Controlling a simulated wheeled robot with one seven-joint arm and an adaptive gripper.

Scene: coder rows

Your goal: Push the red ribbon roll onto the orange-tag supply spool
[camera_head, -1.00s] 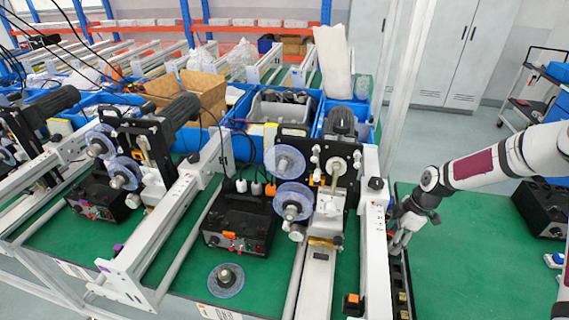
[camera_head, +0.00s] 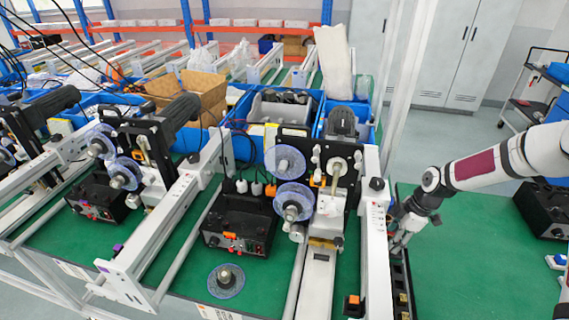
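I cannot make out a red ribbon roll in this view. The near machine carries two clear bluish spool discs: an upper one (camera_head: 284,160) and a lower one (camera_head: 293,201). Small orange tags (camera_head: 318,181) show beside them; I cannot tell which spool they mark. Another clear disc with a dark hub (camera_head: 226,280) lies flat on the green table in front. My gripper (camera_head: 398,243) points down at the right side of the machine's white rail, over a narrow black rack (camera_head: 402,290). Its fingers are small and partly hidden, so their opening and any held thing are unclear.
A black control box (camera_head: 238,224) stands left of the spools. The white rail (camera_head: 375,245) rises between my gripper and the spools. A second similar machine (camera_head: 150,150) stands at left. Blue bins are behind. The green table (camera_head: 465,260) right of the rack is largely clear.

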